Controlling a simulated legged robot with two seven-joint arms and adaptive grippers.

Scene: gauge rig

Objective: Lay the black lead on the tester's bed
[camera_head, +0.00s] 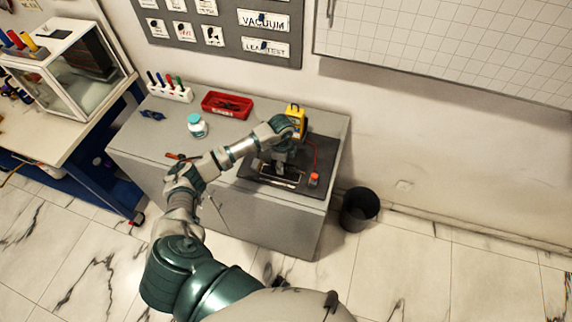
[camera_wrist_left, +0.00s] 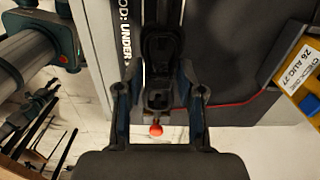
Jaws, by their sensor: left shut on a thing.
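My left gripper (camera_head: 283,160) is low over the dark mat on the grey cabinet. In the left wrist view its two fingers (camera_wrist_left: 160,98) are shut on a black piece (camera_wrist_left: 160,60), which appears to be the black lead; its cable is hard to make out. A dark bed with a pale edge (camera_head: 280,181) lies just below the gripper, and I cannot tell whether the black piece touches it. The yellow tester (camera_head: 296,114) stands behind the gripper; it also shows in the left wrist view (camera_wrist_left: 300,72). My right gripper is out of view.
A red lead (camera_head: 315,155) runs along the mat's right side to an orange-topped part (camera_head: 314,179). A black bin (camera_head: 360,208) is right.

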